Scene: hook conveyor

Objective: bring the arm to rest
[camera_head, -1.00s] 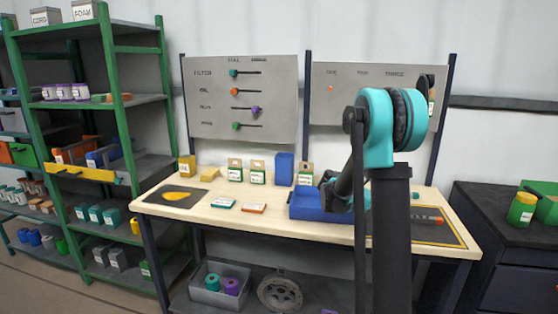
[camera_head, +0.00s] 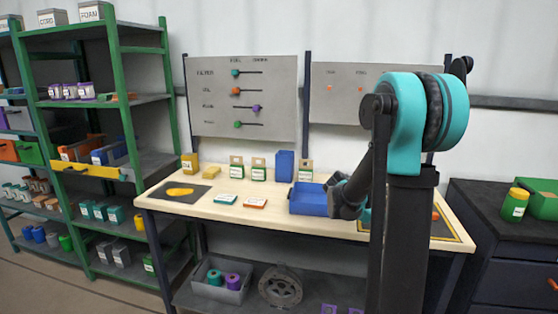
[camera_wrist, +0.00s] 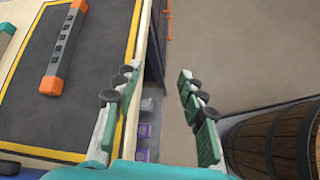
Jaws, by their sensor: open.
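My arm, teal and black, stands at the right in the head view, bent at its elbow in front of the workbench (camera_head: 275,219). It hides part of the right pegboard and of the bench top. My gripper (camera_wrist: 157,98) shows in the wrist view with its two fingers spread apart and nothing between them. It is over the bench's edge, with floor and a lower shelf beneath. In the head view my gripper is hidden behind the arm.
A grey bar with orange ends (camera_wrist: 64,45) lies on a dark mat (camera_wrist: 50,120) beside the fingers. A wooden barrel (camera_wrist: 270,140) stands close at right in the wrist view. A blue bin (camera_head: 308,199) is near the forearm. Shelving (camera_head: 125,120) stands left; a dark cabinet (camera_head: 500,240) stands right.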

